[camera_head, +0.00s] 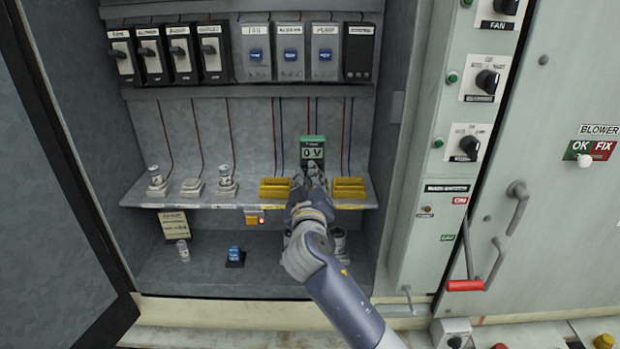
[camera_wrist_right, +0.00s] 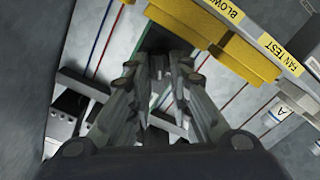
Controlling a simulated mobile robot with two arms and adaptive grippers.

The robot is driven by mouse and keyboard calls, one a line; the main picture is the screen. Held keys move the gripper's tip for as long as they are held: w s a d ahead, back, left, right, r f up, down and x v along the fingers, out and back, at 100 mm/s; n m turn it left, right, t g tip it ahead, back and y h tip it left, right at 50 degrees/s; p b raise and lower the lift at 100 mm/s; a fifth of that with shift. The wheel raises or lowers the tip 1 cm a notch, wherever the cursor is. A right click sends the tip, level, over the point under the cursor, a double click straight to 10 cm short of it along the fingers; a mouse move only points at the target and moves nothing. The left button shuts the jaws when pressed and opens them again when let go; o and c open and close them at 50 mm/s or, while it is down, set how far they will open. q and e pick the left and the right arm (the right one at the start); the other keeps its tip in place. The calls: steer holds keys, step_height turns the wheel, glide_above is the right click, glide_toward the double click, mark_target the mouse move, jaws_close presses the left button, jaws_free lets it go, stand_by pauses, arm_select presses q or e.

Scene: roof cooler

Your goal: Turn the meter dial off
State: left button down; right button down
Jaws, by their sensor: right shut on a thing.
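The meter (camera_head: 312,149) is a green-edged unit with a dark face that stands at the back of the shelf, and its display reads "0 V". My right gripper (camera_head: 311,177) reaches up to the meter's lower front and is shut on its dial. The fingers cover the dial, so its pointer position cannot be read. In the right wrist view the two fingers (camera_wrist_right: 160,72) converge at the meter, of which only a thin green edge shows. My left gripper is not in view.
Yellow holders (camera_head: 349,188) stand either side of the meter on the shelf (camera_head: 240,198). White fuses (camera_head: 226,177) stand to the left. Breakers and switches (camera_head: 256,53) line the rack above. A panel with knobs (camera_head: 487,82) and a red-handled lever (camera_head: 465,285) are on the right.

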steer(key=n, duration=0.2)
steer(key=n+p, duration=0.1)
steer(key=n, duration=0.2)
steer(key=shift+a+f, duration=0.15)
steer(key=shift+f, duration=0.05)
steer(key=shift+n, duration=0.3)
steer(key=c, duration=1.7)
jaws_free()
steer(key=shift+o, duration=0.2)
steer(key=s, duration=1.2)
steer(key=shift+f, duration=0.15)
